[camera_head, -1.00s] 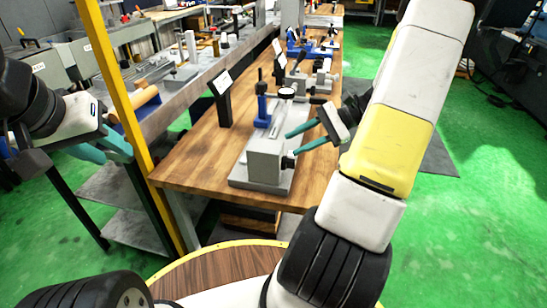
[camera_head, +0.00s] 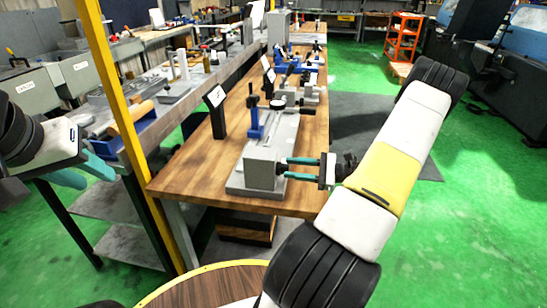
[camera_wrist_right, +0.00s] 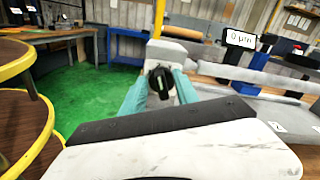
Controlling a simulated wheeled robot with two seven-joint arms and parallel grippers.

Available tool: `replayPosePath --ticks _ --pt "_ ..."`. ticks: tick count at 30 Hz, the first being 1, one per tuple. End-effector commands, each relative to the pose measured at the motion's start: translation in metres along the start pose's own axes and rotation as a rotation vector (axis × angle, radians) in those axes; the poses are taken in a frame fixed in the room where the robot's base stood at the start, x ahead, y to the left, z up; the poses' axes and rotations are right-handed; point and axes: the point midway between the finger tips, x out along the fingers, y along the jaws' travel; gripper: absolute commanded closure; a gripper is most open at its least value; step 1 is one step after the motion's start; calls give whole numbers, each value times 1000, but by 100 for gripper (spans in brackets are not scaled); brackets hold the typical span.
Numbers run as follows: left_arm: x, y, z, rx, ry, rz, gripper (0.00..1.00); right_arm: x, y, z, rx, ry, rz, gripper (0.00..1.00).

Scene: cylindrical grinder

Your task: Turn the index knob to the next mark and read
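The index knob, black with a green mark, shows in the right wrist view (camera_wrist_right: 161,82) on the end of a grey block. In the head view the grey grinder fixture (camera_head: 262,165) stands on the wooden bench, with its knob end facing my right gripper (camera_head: 288,168). The right gripper's teal fingers are apart, one on each side of the knob; whether they touch it is unclear. The display (camera_wrist_right: 241,39) reads "0 µm" in the wrist view; it also shows in the head view (camera_head: 216,97). My left gripper (camera_head: 95,178) is open and empty at the left.
A yellow post (camera_head: 122,110) stands between the left gripper and the wooden bench (camera_head: 185,178). A blue stand (camera_head: 254,120) rises beside the fixture. More fixtures sit farther back. A round, yellow-rimmed table (camera_head: 205,285) is in front.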

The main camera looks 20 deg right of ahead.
Motion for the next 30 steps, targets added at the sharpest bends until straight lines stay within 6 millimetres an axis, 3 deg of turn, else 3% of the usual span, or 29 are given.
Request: replayPosePath --ticks 11,17,30 --pt "0 0 0 0 0 0 64 10 0 0 0 0 0 64" --pt "0 0 0 0 0 0 64 10 0 0 0 0 0 99" --pt "0 0 0 0 0 0 64 10 0 0 42 0 0 100"
